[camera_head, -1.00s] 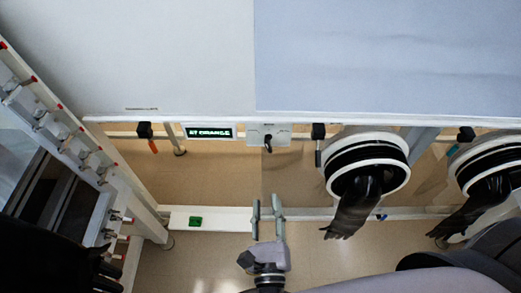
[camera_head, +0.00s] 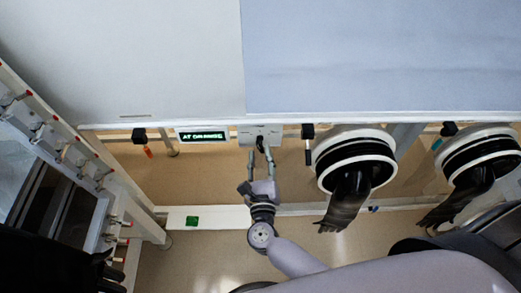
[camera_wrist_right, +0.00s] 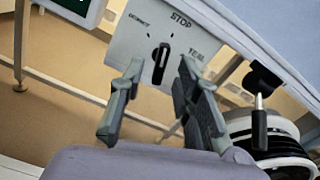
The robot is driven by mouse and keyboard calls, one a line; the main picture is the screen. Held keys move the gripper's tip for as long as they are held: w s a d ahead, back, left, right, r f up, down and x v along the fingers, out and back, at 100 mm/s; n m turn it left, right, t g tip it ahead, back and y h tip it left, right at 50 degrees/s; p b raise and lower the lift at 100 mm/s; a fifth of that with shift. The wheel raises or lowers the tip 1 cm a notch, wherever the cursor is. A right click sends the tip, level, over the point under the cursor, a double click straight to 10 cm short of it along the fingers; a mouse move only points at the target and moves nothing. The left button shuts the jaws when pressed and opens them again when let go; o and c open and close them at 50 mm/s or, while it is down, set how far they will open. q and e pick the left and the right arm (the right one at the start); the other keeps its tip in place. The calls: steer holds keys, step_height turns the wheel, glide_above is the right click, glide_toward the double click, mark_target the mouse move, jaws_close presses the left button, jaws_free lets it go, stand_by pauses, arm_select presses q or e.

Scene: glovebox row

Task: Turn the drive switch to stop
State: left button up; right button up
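The drive switch panel (camera_head: 249,134) is a pale plate below the white cabinet front in the head view. In the right wrist view, the panel (camera_wrist_right: 132,40) has STOP at the top and less legible labels at left and right. Its black knob (camera_wrist_right: 160,63) stands nearly upright, leaning slightly right; I cannot tell exactly which label it points to. My right gripper (camera_head: 260,162) is just below the panel. In the wrist view, its open fingers (camera_wrist_right: 160,76) frame the knob, one on each side, with no clear contact. My left gripper does not show.
A lit green display (camera_head: 202,135) is left of the switch. A black handle (camera_head: 308,141) and a glove port (camera_head: 355,146) with a hanging black glove are to the right. A rail with a green sign (camera_head: 192,221) runs below.

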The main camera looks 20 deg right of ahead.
steer(key=shift+x, duration=0.85)
steer(key=shift+c, duration=0.2)
jaws_close()
